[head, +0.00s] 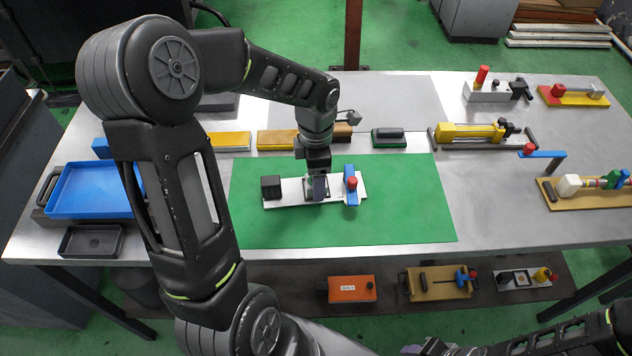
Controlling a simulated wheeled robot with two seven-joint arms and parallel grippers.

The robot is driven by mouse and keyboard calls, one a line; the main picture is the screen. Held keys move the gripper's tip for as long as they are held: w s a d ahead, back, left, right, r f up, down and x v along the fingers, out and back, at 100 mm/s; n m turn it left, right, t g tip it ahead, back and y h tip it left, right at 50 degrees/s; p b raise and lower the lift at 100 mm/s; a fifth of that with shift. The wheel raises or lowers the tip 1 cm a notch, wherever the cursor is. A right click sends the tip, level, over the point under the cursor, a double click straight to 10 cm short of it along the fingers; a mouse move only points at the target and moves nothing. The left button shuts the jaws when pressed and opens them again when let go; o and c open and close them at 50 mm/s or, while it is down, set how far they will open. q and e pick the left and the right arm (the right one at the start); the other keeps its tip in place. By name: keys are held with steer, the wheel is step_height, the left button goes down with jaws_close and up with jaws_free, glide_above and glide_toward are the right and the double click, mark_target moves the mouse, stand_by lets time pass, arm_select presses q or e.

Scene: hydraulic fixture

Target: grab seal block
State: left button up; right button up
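A white fixture plate (290,199) lies on the green mat (400,215). It carries a black block (271,187) at its left end and a blue clamp (351,190) with a red knob (352,183) at its right end. My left gripper (317,190) points down over the middle of the plate, between the black block and the blue clamp. A dark grey piece shows at its fingertips; I cannot tell whether it is held. No part is clearly marked as the seal block. My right arm shows at the lower right edge, without a clear gripper.
A blue tray (90,191) and a small dark tray (91,241) are at the left. An orange box (350,289) is on the lower shelf.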

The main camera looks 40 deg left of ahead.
arm_select(q)
steer(key=shift+c, duration=0.2)
jaws_close()
stand_by(0.8)
